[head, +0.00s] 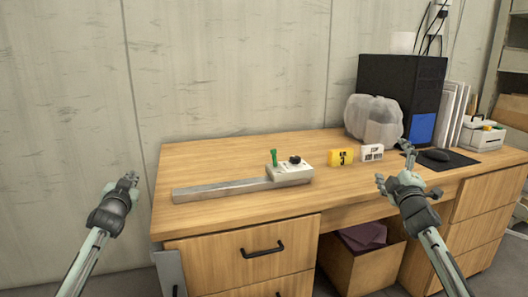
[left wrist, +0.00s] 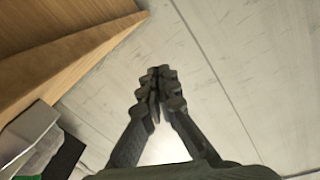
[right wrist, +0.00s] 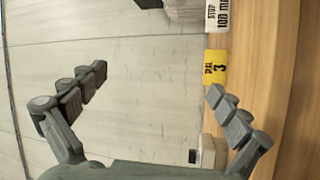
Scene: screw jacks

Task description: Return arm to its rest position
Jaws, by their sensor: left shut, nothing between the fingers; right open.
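My left gripper (head: 131,180) is beside the desk's left end, in front of the wall, in the head view. In the left wrist view its fingers (left wrist: 158,75) meet at the tips with nothing between them. My right gripper (head: 394,165) is above the desk's front edge on the right side. In the right wrist view its fingers (right wrist: 158,85) are wide apart and empty. A white control box (head: 290,173) with a green lever (head: 274,157) and a black knob sits on the desk, at the right end of a long grey metal bar (head: 225,189).
The space left of the desk is free.

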